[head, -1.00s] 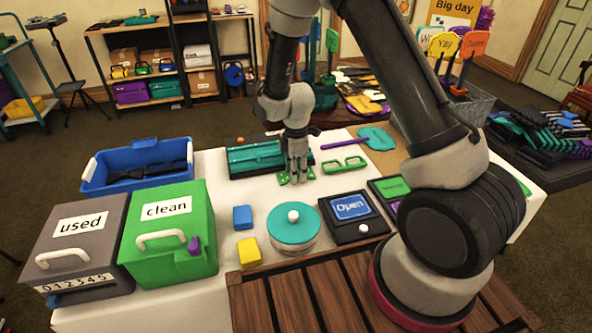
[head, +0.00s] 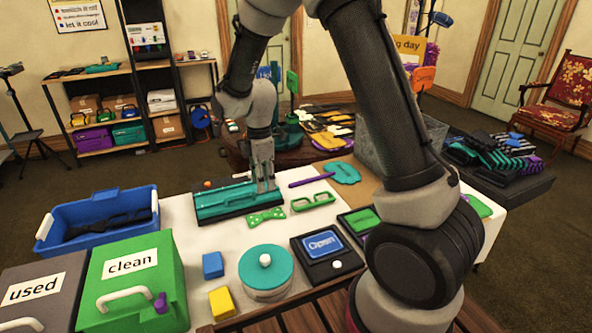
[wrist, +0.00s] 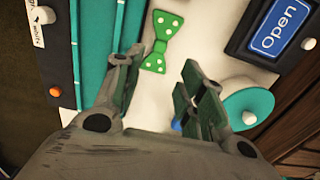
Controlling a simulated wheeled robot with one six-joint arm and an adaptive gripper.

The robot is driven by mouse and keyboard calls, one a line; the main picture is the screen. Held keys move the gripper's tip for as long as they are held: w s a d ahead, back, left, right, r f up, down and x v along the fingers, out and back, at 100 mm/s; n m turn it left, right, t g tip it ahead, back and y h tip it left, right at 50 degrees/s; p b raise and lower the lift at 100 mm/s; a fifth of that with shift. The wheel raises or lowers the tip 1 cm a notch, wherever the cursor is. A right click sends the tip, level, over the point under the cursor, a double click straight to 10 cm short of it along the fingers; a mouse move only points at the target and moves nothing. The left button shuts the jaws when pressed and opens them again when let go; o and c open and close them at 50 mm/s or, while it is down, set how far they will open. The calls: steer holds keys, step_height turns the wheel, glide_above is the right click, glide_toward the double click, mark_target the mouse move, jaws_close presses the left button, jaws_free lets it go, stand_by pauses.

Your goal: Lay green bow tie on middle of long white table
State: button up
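The green bow tie with white dots (head: 265,216) lies flat on the white table (head: 190,236), in front of the teal case and left of the green glasses. The wrist view shows the bow tie (wrist: 162,42) whole, beyond my fingertips and apart from them. My gripper (head: 265,187) is behind the bow tie in the head view, by the right end of the teal case. In the wrist view my gripper (wrist: 160,66) has its fingers spread with nothing between them.
The teal case (head: 225,203), green glasses (head: 313,202), teal-lidded round tin (head: 266,272), "Open" sign box (head: 322,246), blue block (head: 212,265) and yellow block (head: 222,302) surround the bow tie. A blue crate (head: 100,212) and green "clean" box (head: 133,285) stand left.

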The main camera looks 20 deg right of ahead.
steer(key=s+d+r+m+t, duration=0.2)
steer(key=s+d+r+m, duration=0.5)
steer(key=r, duration=0.3)
steer(key=s+d+r+m+t, duration=0.1)
steer(key=s+d+r+m, duration=0.45)
steer(key=s+r, duration=0.45)
steer(key=s+d+r+m+t, duration=0.1)
steer(key=s+d+m, duration=0.3)
steer(key=s, duration=0.5)
steer(key=shift+s+r+m, duration=0.3)
steer(key=shift+r+m, duration=0.45)
steer(key=shift+r, duration=0.1)
steer(key=shift+a, duration=0.15)
